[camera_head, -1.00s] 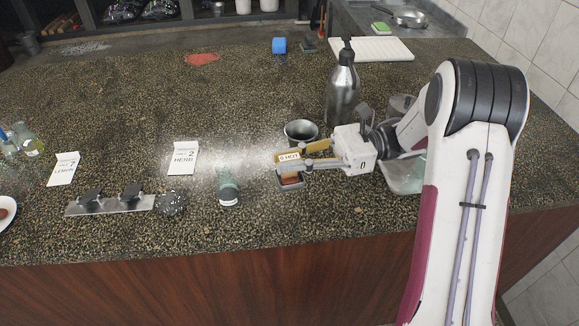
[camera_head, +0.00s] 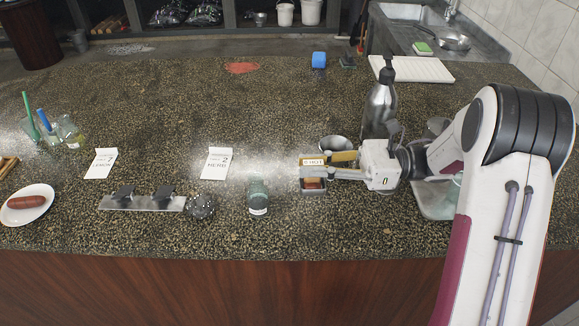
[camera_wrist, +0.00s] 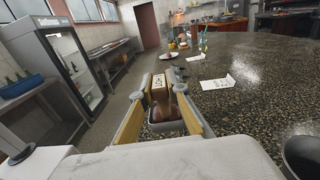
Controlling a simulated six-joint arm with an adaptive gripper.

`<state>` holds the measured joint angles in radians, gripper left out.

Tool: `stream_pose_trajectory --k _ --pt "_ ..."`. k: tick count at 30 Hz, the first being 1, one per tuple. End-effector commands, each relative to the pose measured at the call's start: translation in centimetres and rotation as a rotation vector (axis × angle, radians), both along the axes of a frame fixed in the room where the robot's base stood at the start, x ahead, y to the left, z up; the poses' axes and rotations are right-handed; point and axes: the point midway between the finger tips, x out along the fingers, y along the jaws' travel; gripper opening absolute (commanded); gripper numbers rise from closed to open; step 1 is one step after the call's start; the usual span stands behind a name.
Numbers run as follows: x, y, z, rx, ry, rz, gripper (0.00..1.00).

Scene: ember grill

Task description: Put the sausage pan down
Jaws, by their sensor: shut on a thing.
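My gripper (camera_head: 330,167) is at the right of the counter, its two yellow-padded fingers pointing left in the head view. It is shut on the sausage pan (camera_head: 313,191), a small dark metal pan with a brownish-red filling and a label reading HOT. In the wrist view the pan (camera_wrist: 166,126) sits between the fingers, with the label and a brown upright part above it. The pan is at or just above the counter; I cannot tell whether its base touches. The fingers hide part of it.
A dark cup (camera_head: 333,144) and a steel pump bottle (camera_head: 380,105) stand close behind. Further left are a card (camera_head: 217,163), a metal rack (camera_head: 142,203) and a plate (camera_head: 44,216) with a sausage.

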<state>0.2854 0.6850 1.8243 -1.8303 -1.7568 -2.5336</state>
Motion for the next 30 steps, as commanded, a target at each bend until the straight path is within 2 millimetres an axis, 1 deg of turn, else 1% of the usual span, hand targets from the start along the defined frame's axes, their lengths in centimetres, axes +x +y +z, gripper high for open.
stream_pose_trajectory --k 6,15,24,30 --pt "3.4 2.4 0.5 0.0 -0.001 -0.132 0.0" --pt "8.6 4.9 1.1 0.0 -0.001 -0.345 0.0" --pt "13.0 6.1 1.2 0.001 0.0 -0.547 0.0" --pt "15.2 6.4 0.9 0.0 0.001 -0.67 0.0"
